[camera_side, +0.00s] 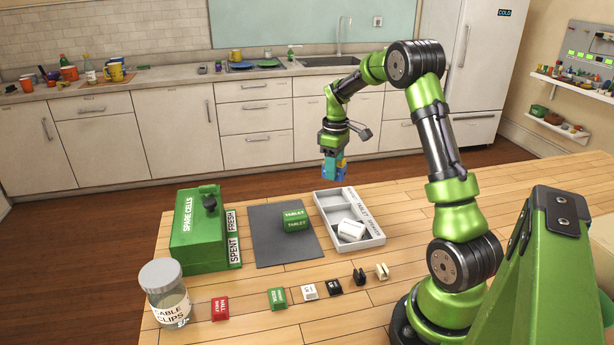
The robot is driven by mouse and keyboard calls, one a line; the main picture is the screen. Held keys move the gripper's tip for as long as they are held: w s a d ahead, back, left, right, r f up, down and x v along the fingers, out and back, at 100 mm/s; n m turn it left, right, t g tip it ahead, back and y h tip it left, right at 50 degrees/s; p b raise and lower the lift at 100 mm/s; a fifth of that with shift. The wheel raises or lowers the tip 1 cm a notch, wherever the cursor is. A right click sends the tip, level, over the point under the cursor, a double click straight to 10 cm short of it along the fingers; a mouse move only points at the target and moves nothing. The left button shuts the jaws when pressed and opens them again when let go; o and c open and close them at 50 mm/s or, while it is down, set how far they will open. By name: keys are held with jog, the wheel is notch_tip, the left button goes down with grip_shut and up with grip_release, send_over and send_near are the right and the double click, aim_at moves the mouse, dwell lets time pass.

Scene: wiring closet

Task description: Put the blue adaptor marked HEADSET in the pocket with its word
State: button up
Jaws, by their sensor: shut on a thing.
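My gripper (334,158) is shut on a blue adaptor (331,171) and holds it in the air above the far end of the tray. Any word on the adaptor is too small to read. The light grey tray (376,238) has several pockets in a row. Words run along its right rim; TABLET seems readable, the word at the far end is not clear. A white adaptor (351,230) sits tilted in the near part of the tray. The far pocket looks empty. A green adaptor marked TABLET (295,220) rests on the dark grey mat (270,252).
A green SPARE CELLS box (195,232) stands left of the mat. A jar marked CABLE CLIPS (167,295) is at the front left. A red block (220,308), a green block (277,298) and several small white, black and cream pieces line the front. Wood between them is clear.

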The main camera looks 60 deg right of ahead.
aim_at(332, 203)
jog(key=shift+w+d+r+m, duration=0.3)
jog(key=shift+d+r+m, duration=0.15)
jog(key=shift+m, duration=0.05)
notch_tip(332, 203, down, 10)
jog(key=shift+a+r, duration=0.1)
jog(key=o, duration=0.8)
jog(key=shift+f, duration=0.2)
